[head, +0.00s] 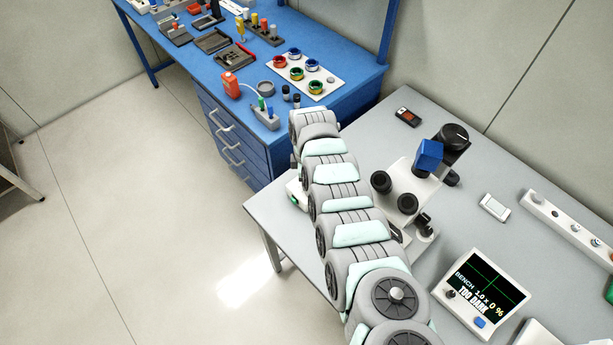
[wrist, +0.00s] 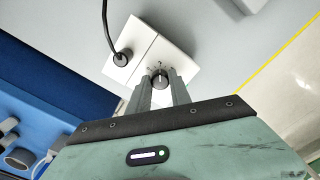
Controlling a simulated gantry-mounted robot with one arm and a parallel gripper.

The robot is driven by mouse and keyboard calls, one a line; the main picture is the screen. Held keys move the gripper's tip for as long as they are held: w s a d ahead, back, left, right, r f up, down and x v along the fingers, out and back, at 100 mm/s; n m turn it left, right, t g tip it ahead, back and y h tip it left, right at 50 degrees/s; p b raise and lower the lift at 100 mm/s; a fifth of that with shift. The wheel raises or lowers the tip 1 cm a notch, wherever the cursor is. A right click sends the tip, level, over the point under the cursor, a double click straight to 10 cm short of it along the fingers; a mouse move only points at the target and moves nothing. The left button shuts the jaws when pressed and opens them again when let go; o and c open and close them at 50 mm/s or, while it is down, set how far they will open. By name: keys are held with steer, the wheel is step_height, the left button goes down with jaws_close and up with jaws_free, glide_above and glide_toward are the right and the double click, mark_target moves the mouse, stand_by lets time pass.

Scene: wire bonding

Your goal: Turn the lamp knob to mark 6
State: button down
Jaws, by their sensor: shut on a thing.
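The lamp knob (wrist: 160,79) is a small black knob with a light pointer line on a white lamp box (wrist: 130,65). It shows in the wrist view between the fingertips. My gripper (wrist: 160,84) is shut on the knob. The marks around the knob are too small or hidden to read. In the head view, the white box (head: 297,192) is mostly hidden behind my arm. The monitor (head: 485,297) reads "BENCH 1.0 x 0 %" and "TOO DARK" on a dark screen with green cross lines.
A black cable runs from a second black fitting (wrist: 123,57) on the box. The microscope (head: 410,180) stands on the grey table (head: 365,125) right of my arm. A blue bench (head: 190,60) with tools stands behind. A white rail (head: 560,222) lies at the right.

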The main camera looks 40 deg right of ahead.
steer(key=m+p, duration=0.1)
steer(key=m, duration=0.4)
steer(key=shift+a+m, duration=0.1)
steer(key=shift+m, duration=0.2)
steer(key=m, duration=0.5)
steer(key=shift+m+b, duration=0.3)
steer(key=m, duration=0.5)
steer(key=m+b, duration=0.1)
steer(key=m, duration=0.4)
steer(key=shift+m+b, duration=0.3)
steer(key=shift+m, duration=0.1)
steer(key=c, duration=1.2)
jaws_free()
steer(key=shift+o, duration=0.2)
steer(key=shift+r, duration=0.1)
